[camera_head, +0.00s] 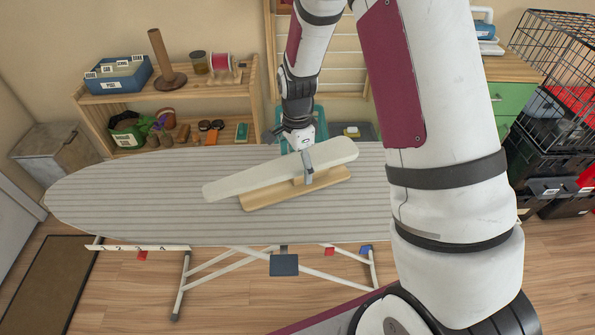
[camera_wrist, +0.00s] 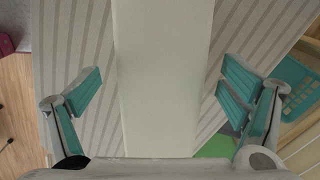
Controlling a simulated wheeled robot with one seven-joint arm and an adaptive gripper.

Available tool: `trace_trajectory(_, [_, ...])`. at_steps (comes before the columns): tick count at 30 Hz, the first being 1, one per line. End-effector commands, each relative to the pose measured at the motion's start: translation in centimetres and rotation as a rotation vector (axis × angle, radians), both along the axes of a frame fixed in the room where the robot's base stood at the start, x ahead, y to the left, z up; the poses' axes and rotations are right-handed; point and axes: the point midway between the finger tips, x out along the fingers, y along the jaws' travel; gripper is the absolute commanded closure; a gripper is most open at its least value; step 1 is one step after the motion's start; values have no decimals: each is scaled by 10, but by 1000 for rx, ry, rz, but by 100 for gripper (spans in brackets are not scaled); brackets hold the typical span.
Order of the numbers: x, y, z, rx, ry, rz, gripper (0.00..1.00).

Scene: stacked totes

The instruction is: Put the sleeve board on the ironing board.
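The sleeve board (camera_head: 240,180) has a long pale padded top above a wooden base (camera_head: 270,197). It lies slantwise over the right half of the grey striped ironing board (camera_head: 130,195), and its base appears to rest on the cover. My gripper (camera_head: 306,163) comes down over the sleeve board's middle, with one finger in front of the padded top. In the wrist view the padded top (camera_wrist: 160,60) runs between my two teal-padded fingers. The fingers are spread, with a gap at the left; the right pad is close to the edge, and contact there is unclear.
Behind stands a wooden shelf (camera_head: 180,100) with a blue file box (camera_head: 117,75), a spool and jars. A teal basket (camera_head: 320,115) is behind the ironing board. A black wire crate (camera_head: 550,50) stands at the right. The ironing board's left half is clear.

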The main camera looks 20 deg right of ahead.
Motion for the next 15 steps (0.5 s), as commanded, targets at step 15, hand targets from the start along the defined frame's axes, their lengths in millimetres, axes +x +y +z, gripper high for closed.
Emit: trace_trajectory(15, [0, 0, 80, 0, -2, 3, 9])
